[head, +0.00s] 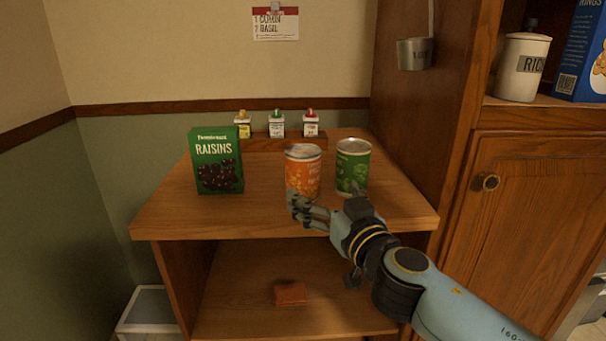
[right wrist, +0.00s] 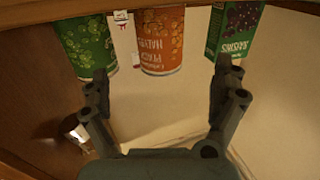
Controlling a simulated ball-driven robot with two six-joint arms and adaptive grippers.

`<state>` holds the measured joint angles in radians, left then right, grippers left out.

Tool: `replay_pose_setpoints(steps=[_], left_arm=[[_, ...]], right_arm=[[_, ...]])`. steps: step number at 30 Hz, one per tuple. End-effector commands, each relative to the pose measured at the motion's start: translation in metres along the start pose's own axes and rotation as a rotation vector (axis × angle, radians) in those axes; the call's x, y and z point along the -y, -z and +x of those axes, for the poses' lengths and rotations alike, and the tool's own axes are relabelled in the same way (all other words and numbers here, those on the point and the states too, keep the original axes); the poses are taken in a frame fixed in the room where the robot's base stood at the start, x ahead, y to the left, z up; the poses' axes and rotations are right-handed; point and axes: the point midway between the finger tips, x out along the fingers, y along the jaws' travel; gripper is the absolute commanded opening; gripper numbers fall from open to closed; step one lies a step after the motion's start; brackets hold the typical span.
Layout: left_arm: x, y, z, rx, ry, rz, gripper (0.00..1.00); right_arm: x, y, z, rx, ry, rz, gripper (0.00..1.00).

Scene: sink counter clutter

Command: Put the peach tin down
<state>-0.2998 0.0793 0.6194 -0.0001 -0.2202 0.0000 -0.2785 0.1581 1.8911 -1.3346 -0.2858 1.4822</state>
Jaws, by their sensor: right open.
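The peach tin (head: 303,168) is orange with a silver top and stands upright on the wooden counter, between a green raisins box and a green tin. My right gripper (head: 309,213) is just in front of the peach tin and partly covers its lower part. In the right wrist view the fingers (right wrist: 163,82) are spread wide with nothing between them, and the peach tin (right wrist: 162,40) shows upside down beyond the fingertips. My right gripper is open and empty. My left gripper is in neither view.
The green tin (head: 352,166) stands close right of the peach tin, and the raisins box (head: 217,161) stands to the left. Several small bottles (head: 276,126) line the back. A tall wooden cabinet (head: 425,110) bounds the right side. The counter's front left (head: 190,218) is clear.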

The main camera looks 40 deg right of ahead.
Motion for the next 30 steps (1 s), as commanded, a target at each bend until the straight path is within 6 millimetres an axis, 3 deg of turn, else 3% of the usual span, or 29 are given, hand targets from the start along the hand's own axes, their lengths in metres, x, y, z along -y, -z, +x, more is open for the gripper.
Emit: replay_pose_setpoints(steps=[6,13,21,30], left_arm=[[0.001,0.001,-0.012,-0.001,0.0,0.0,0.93],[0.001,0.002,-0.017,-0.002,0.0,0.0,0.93],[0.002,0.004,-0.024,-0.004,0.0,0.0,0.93],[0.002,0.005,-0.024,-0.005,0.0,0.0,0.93]], right_arm=[[0.001,0.004,0.037,-0.003,0.001,0.0,0.96],[0.0,0.003,0.058,-0.002,-0.001,0.0,0.96],[0.0,0.002,0.096,-0.001,-0.001,-0.001,0.96],[0.0,0.001,0.1,-0.001,-0.001,0.001,0.94]])
